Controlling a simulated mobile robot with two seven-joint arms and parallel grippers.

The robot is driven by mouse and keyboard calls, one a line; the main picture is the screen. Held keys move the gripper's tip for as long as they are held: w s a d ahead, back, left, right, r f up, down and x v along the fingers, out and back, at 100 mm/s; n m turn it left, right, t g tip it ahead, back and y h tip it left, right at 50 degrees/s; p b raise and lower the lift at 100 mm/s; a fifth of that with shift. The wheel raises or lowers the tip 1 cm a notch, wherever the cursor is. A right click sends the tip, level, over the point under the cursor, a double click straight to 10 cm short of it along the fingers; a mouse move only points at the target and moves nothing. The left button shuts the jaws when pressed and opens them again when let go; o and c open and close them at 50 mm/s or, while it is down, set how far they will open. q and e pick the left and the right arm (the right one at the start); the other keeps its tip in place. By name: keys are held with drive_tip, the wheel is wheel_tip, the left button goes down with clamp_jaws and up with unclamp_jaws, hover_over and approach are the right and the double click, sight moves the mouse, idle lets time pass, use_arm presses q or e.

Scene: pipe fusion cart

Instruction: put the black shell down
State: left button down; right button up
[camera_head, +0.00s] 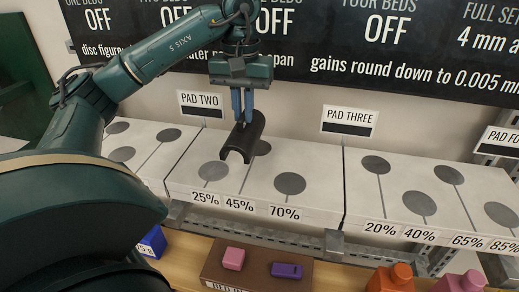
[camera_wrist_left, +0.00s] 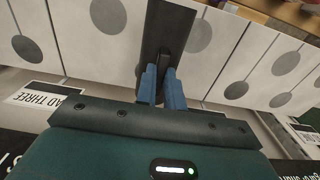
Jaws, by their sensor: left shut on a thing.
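The black shell (camera_head: 243,140) is a dark half-round piece with its arched end facing the front. My left gripper (camera_head: 242,112) is shut on its upper edge from above, with blue fingers pointing down. The shell is over the white block marked PAD TWO (camera_head: 240,195), near the 45% line, and partly covers the grey spot (camera_head: 263,147) there. I cannot tell whether it touches the block. In the left wrist view the shell (camera_wrist_left: 168,35) runs away from the blue fingers (camera_wrist_left: 161,85). My right gripper is not in view.
The PAD THREE block (camera_head: 400,212) stands to the right, its top clear. The PAD TWO sign (camera_head: 201,104) stands behind the pads. In front, a wooden shelf (camera_head: 190,250) holds a brown tray (camera_head: 240,278) with pink and purple blocks, and orange and pink bottles (camera_head: 391,279).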

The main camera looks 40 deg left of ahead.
sight(242, 115)
use_arm(q)
drive_tip(key=f, duration=0.3)
drive_tip(key=shift+s+f, duration=0.1)
drive_tip(key=shift+s, duration=0.1)
drive_tip(key=shift+w+f, duration=0.1)
drive_tip(key=shift+f, duration=2.1)
drive_tip(key=shift+f, duration=0.15)
drive_tip(key=c, duration=1.5)
unclamp_jaws()
